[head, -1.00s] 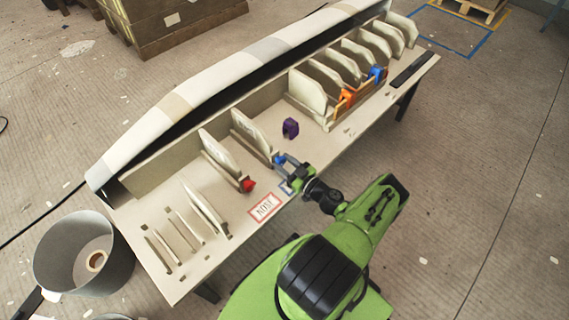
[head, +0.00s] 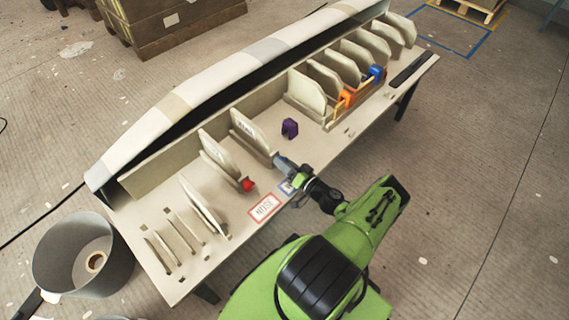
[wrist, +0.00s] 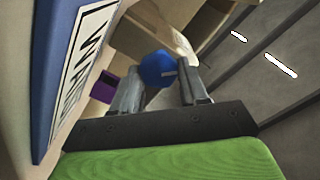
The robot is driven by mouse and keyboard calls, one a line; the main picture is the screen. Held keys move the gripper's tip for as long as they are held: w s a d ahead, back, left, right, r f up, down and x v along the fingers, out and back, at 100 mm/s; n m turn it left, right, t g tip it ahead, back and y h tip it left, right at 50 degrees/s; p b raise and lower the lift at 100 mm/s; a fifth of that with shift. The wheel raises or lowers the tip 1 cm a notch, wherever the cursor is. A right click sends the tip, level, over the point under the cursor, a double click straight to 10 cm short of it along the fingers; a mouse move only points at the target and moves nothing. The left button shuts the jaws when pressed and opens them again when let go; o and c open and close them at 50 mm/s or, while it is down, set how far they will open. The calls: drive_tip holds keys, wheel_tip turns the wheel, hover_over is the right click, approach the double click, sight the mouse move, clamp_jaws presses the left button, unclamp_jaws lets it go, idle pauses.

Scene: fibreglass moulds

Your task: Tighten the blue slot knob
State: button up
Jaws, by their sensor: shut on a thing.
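In the head view, my gripper (head: 282,161) reaches the front end of an upright pale panel (head: 250,130) in a slot near the middle of the bench. The knob itself is hidden behind the fingers there.
A red knob (head: 247,185) is at the neighbouring panel to the left. A purple piece (head: 290,128) stands just beyond my gripper. Orange (head: 346,97) and blue (head: 376,73) pieces sit at the right rack. A blue-framed sign (wrist: 75,60) is close in the wrist view.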

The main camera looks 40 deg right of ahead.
drive_tip(key=shift+f+m, duration=0.1)
drive_tip(key=shift+m, duration=0.5)
drive_tip(key=o, duration=1.1)
drive_tip(key=shift+c, duration=0.2)
drive_tip(key=s+p, duration=0.2)
drive_tip(key=s, duration=1.3)
drive_tip(key=shift+s+d, duration=0.25)
drive_tip(key=shift+s, duration=0.15)
